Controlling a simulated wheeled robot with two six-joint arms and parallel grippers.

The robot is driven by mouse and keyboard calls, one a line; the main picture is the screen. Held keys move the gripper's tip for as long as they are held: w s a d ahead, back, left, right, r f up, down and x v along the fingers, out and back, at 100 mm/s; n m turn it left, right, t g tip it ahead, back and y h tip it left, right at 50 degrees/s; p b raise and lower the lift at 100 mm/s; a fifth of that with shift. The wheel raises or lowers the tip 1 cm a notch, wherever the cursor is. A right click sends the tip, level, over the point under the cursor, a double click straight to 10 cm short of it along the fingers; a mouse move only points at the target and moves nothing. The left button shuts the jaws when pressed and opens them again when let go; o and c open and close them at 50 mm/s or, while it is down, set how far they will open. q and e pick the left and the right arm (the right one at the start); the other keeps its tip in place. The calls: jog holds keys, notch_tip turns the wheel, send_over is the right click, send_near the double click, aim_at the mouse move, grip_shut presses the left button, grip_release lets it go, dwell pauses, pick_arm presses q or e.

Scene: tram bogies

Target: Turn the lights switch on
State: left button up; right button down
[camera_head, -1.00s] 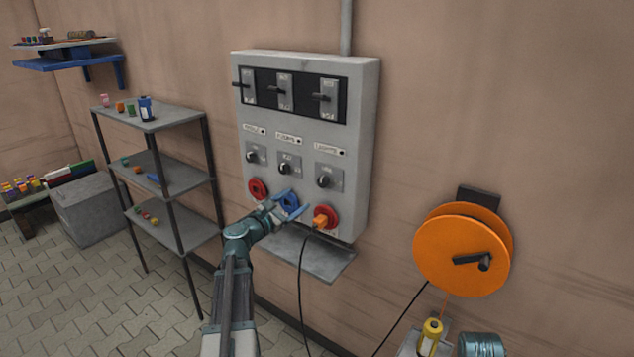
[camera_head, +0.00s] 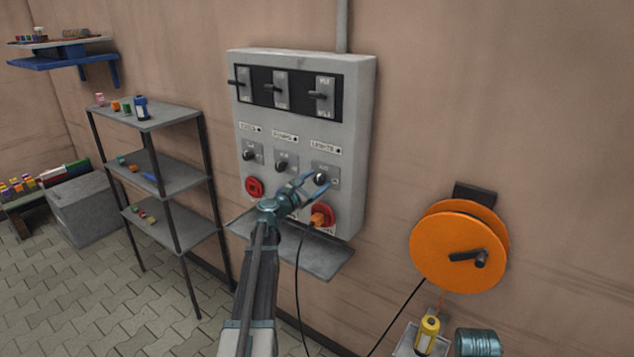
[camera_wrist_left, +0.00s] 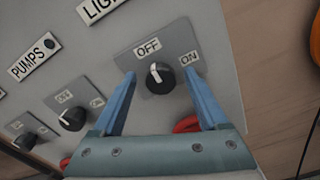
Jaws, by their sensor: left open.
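The lights switch (camera_head: 320,178) is a black rotary knob on a grey plate, under the LIGHTS label on the wall panel (camera_head: 366,150). In the left wrist view the knob (camera_wrist_left: 160,78) shows a white mark pointing up at OFF; ON is to its right. My left gripper (camera_head: 316,184) is open, its blue fingers on either side of the knob. In the left wrist view the fingertips (camera_wrist_left: 158,78) flank the knob with a gap on each side. Whether they reach its depth is hard to tell. My right gripper is not in view.
The pumps knob (camera_head: 285,166) is left of the lights knob. An orange plug (camera_head: 318,219) with a black cable sits in the red socket below. A shelf ledge (camera_head: 322,262) juts out under the panel. An orange reel (camera_head: 452,247) hangs at the right.

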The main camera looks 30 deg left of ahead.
pick_arm(q)
jog(key=shift+w, duration=0.4)
grip_shut()
